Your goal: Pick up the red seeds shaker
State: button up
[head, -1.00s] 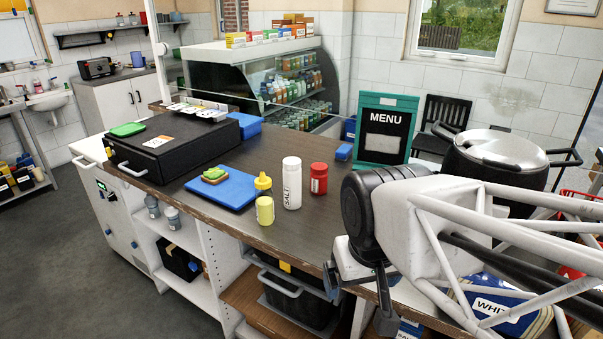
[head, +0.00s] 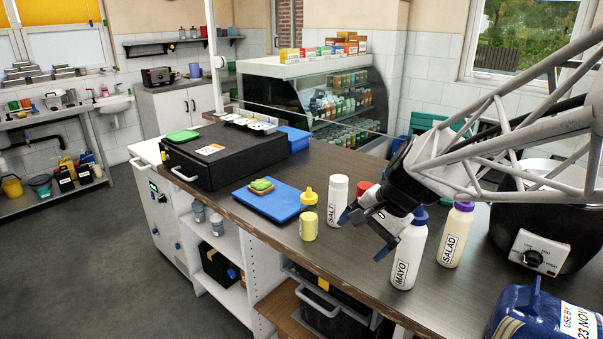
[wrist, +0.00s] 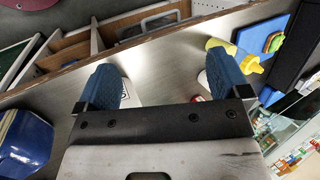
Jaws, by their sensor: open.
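The red seeds shaker (head: 363,188) stands on the counter, mostly hidden behind the white SALT shaker (head: 337,202) and my gripper (head: 364,234); only part of its red top shows in the head view. A small patch of red also shows at the base of my gripper (wrist: 163,80) in the wrist view. My gripper is open, with blue fingertips pointing down, and nothing is seen between them. In the head view it is in front of the red shaker, between the SALT shaker and the MAYO bottle (head: 408,252).
A SALAD bottle (head: 457,238) stands right of the MAYO bottle. A black cooker (head: 545,225) and a blue container (head: 535,315) are at the right. The counter's front edge is close.

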jog(key=w+d+f+m+t+y, duration=0.1)
jog(key=w+d+f+m, duration=0.3)
jog(key=w, duration=0.7)
jog(key=w+d+f+m+t+y, duration=0.2)
jog(key=w+d+m, duration=0.4)
jog(key=w, duration=0.6)
jog(key=w+d+f+m+t+y, duration=0.1)
jog(key=w+d+f+m+t, duration=0.3)
jog(key=w+m, duration=0.4)
jog(key=shift+w+d+f, duration=0.25)
jog(key=shift+w+f, duration=0.2)
jog(key=shift+w, duration=0.25)
jog(key=shift+w+d+f, duration=0.25)
jog(key=shift+w+f, duration=0.15)
jog(key=shift+w, duration=0.35)
jog(key=shift+w+d+f, duration=0.25)
jog(key=shift+w+f, duration=0.2)
jog(key=shift+w, duration=0.25)
jog(key=shift+w+d+f+m+t, duration=0.15)
jog(key=shift+w+d+m+t, duration=0.15)
jog(key=shift+w+m+t, duration=0.15)
jog(key=shift+a, duration=0.1)
jog(key=shift+x, duration=2.45)
jog(key=c, duration=1)
